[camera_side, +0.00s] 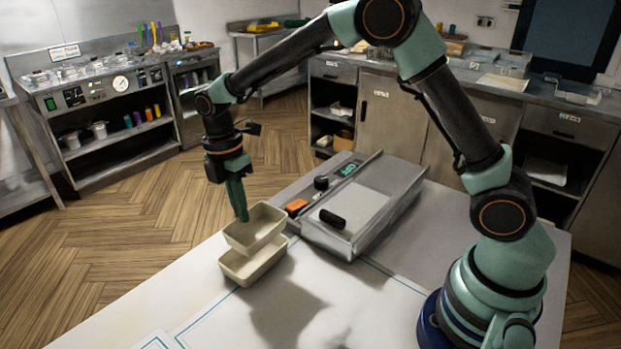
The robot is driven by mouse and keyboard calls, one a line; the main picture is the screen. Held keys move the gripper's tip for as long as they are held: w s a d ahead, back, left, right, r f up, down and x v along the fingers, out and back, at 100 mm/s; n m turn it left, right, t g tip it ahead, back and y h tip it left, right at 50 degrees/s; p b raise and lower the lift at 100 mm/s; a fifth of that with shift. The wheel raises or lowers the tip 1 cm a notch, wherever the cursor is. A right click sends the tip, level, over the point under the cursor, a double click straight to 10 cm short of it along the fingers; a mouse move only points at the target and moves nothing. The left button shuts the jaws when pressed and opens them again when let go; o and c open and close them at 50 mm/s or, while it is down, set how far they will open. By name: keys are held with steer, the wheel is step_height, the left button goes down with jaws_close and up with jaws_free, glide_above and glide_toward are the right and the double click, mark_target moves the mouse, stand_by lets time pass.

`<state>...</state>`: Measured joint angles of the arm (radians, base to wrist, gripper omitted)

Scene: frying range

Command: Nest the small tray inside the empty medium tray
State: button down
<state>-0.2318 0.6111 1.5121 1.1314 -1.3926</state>
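The small tray (250,238) is cream-coloured and open at the top. It is above the medium tray (247,270), a similar cream tray standing on the white tabletop near its far left edge. The small tray hides much of the medium tray's opening, and I cannot tell whether the two touch. My gripper (243,217) points down with its green fingers close together at the small tray's left, far rim. It appears shut on that rim, holding the tray up.
A grey metal unit (372,205) with a black handle-like piece (332,219) and an orange block (296,206) stands right of the trays. The white tabletop (225,315) in front is clear. Steel counters line the back and left walls.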

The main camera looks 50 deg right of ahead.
mark_target(238, 228)
steer(key=shift+w+f, duration=0.45)
steer(key=shift+f, duration=0.35)
steer(key=shift+w+f, duration=0.45)
steer(key=shift+f, duration=0.3)
steer(key=shift+f, duration=1.55)
stand_by(0.6)
stand_by(0.5)
steer(key=c, duration=1)
jaws_free()
steer(key=shift+r, duration=0.1)
steer(key=shift+r, duration=2.95)
steer(key=shift+r, duration=0.1)
